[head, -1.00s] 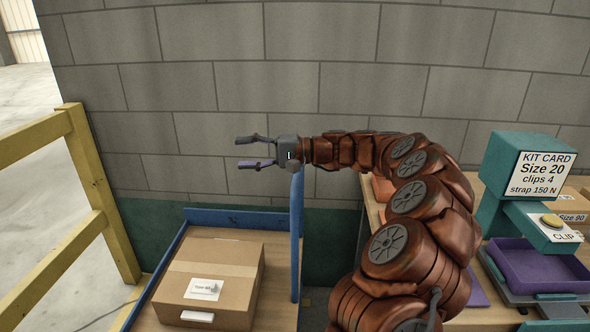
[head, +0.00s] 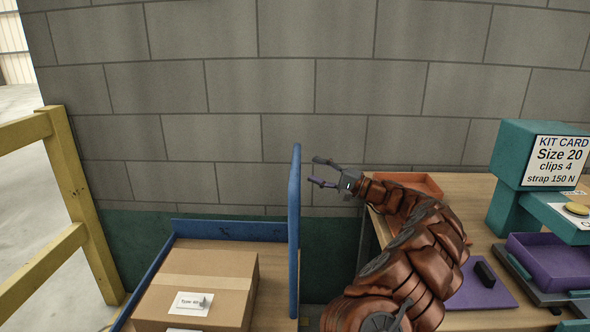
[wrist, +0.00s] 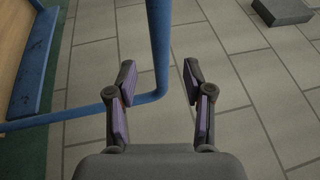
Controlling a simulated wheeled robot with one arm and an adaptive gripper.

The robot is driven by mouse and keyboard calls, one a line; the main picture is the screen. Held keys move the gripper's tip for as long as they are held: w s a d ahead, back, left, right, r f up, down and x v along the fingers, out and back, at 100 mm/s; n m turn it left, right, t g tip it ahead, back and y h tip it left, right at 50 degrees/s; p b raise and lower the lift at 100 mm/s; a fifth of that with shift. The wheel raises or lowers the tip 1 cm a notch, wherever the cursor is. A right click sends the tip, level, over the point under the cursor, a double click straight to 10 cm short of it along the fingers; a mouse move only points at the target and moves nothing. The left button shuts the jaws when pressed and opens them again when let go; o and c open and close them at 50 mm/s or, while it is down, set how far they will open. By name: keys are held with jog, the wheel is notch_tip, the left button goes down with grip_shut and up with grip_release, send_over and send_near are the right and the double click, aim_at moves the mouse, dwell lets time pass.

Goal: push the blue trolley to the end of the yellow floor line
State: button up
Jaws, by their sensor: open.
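The blue trolley (head: 230,231) stands at the lower left of the head view, with a blue upright handle (head: 295,230) at its right end. A cardboard box (head: 205,285) rests on its wooden deck. My gripper (head: 316,172) is open and empty, just right of the top of the handle, its fingers pointing left. In the wrist view my open gripper (wrist: 157,82) has the blue handle tube (wrist: 160,45) showing between and beyond its fingers; I cannot tell whether they touch. The yellow floor line is not in view.
A yellow railing (head: 75,190) stands left of the trolley. A grey block wall (head: 240,120) closes the back. At right, a wooden bench holds an orange tray (head: 408,184), a purple bin (head: 550,258) and a teal kit card stand (head: 515,170).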

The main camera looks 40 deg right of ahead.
aim_at(296, 162)
jog(key=x, duration=0.7)
jog(key=shift+w+a, duration=0.15)
grip_shut()
dwell(0.3)
